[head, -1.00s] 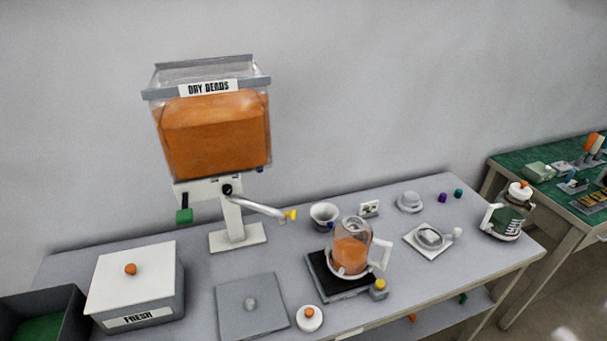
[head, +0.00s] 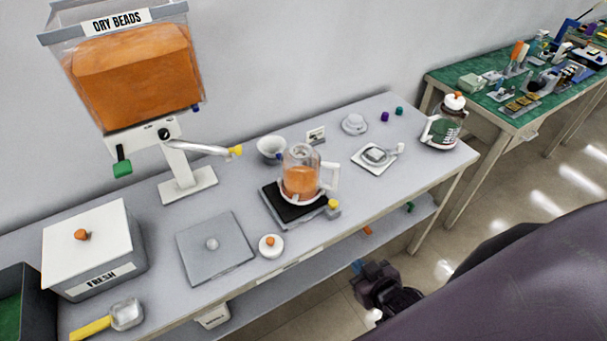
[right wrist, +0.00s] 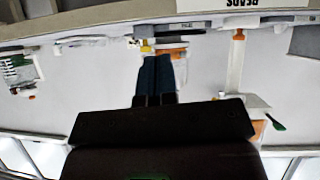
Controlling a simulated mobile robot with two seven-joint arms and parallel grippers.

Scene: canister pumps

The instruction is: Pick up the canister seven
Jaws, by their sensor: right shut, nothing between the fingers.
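A clear canister of orange beads (head: 299,178) with a white handle stands open on a black-topped scale (head: 285,211) in the middle of the table. A second canister (head: 445,126) with a dark green label, white handle and orange-knobbed white lid stands at the table's right end. Its label is too small to read, so I cannot tell which is number seven. My right gripper (head: 358,267) is in front of the table, below its top and apart from both canisters. Its blue fingers (right wrist: 157,77) are shut and empty in the right wrist view. My left gripper is out of view.
A dry-beads hopper (head: 134,66) stands at back left. A lidded FRESH box (head: 88,245), scoop (head: 112,318), grey plate (head: 222,258), round lid (head: 271,246), bowl (head: 271,148) and small dish (head: 377,157) occupy the table. A lower shelf (head: 290,287) runs beneath it.

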